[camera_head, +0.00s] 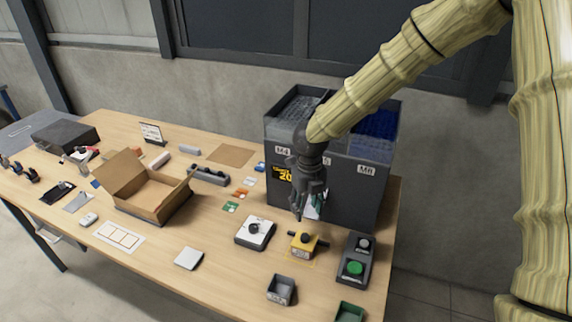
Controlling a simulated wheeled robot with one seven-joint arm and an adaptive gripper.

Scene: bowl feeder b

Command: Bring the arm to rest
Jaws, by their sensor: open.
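My gripper (309,205) hangs from my arm over the right part of the wooden table, fingers pointing down. It is open and I see nothing held in it. It is in front of the dark feeder box (352,196), covering part of that box's front face. A yellow block with a dark knob (303,245) stands on the table just below the fingertips, and a gap to it cannot be judged exactly. My arm reaches in from the upper right.
A white device with a black knob (255,232), a box with a green button (354,268), a grey bin (281,290) and a green bin (349,312) stand nearby. An open cardboard box (149,193) is at left. Bare table (225,278) shows at the front.

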